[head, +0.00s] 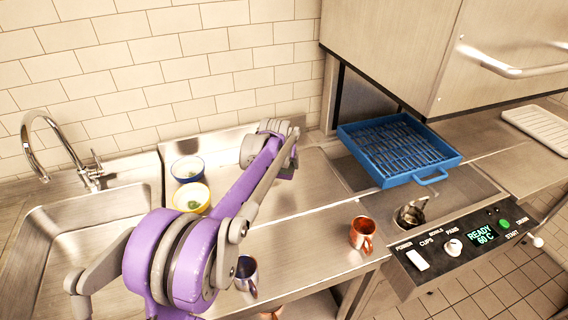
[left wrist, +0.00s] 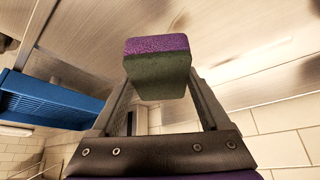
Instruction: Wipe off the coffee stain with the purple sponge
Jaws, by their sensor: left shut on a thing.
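The purple sponge (left wrist: 158,62), purple on one face and dark green below, is held between the fingers of my left gripper (left wrist: 158,85) in the left wrist view. The gripper is shut on it. The steel counter lies beyond the sponge in that view. In the head view my purple left arm reaches over the counter towards the tiled wall, and its own links hide the sponge. No coffee stain is clear in the head view. Faint brownish streaks show on the steel in the left wrist view; I cannot tell stain from reflection. My right gripper is not in view.
A blue-rimmed bowl (head: 187,168) and a yellow bowl (head: 191,197) stand left of my arm. A copper mug (head: 362,235) and a dark mug (head: 246,272) are near the front edge. A blue rack (head: 397,151) is at right, a sink (head: 85,250) at left.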

